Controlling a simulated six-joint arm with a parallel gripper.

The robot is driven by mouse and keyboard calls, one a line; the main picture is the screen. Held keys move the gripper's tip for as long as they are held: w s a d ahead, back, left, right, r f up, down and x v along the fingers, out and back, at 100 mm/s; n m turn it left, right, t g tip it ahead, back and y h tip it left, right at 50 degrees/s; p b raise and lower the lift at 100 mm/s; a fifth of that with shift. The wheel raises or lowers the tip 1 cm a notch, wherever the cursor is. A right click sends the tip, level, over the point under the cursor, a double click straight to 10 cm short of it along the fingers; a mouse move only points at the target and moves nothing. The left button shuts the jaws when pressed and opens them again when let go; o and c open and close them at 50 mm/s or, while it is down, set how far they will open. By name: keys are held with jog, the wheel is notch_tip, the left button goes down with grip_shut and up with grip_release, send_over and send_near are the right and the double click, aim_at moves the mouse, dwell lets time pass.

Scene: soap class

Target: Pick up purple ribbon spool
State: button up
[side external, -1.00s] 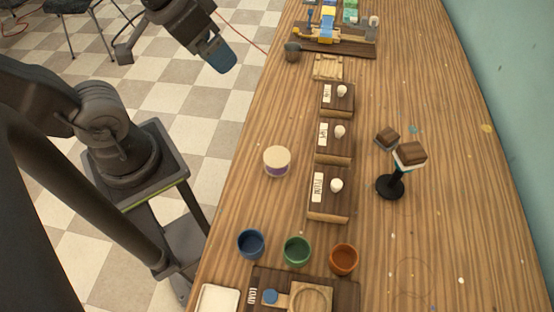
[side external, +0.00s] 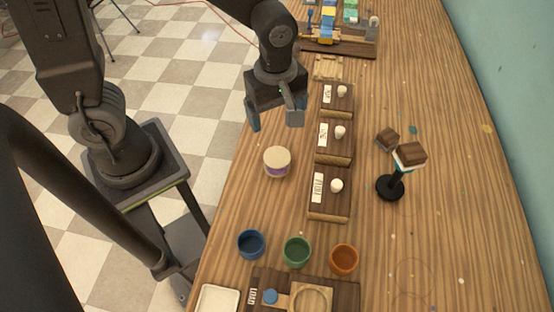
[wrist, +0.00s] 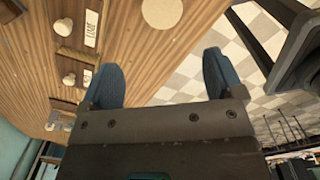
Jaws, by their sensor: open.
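The purple ribbon spool (side external: 277,162) stands upright on the wooden table near its left edge, with a pale round top and a purple band around its side. In the wrist view its pale top (wrist: 162,12) shows at the upper edge, partly cut off. My gripper (side external: 274,122) is open and empty, above and behind the spool in the side view, and apart from it. In the wrist view both blue-padded fingers (wrist: 160,60) are spread with nothing between them.
Dark wooden blocks with labels and white knobs (side external: 335,143) stand in a row right of the spool. Blue (side external: 251,244), green (side external: 297,251) and orange (side external: 344,259) cups stand in front. A black stand (side external: 391,187) holds a brown-topped block farther right.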

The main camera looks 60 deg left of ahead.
aim_at(277, 156)
jog(key=shift+n, duration=0.4)
notch_tip(277, 156, down, 15)
jog(key=shift+s+d+r, duration=0.1)
jog(key=shift+d+r, duration=0.05)
jog(key=shift+r, duration=0.05)
jog(key=c, duration=0.9)
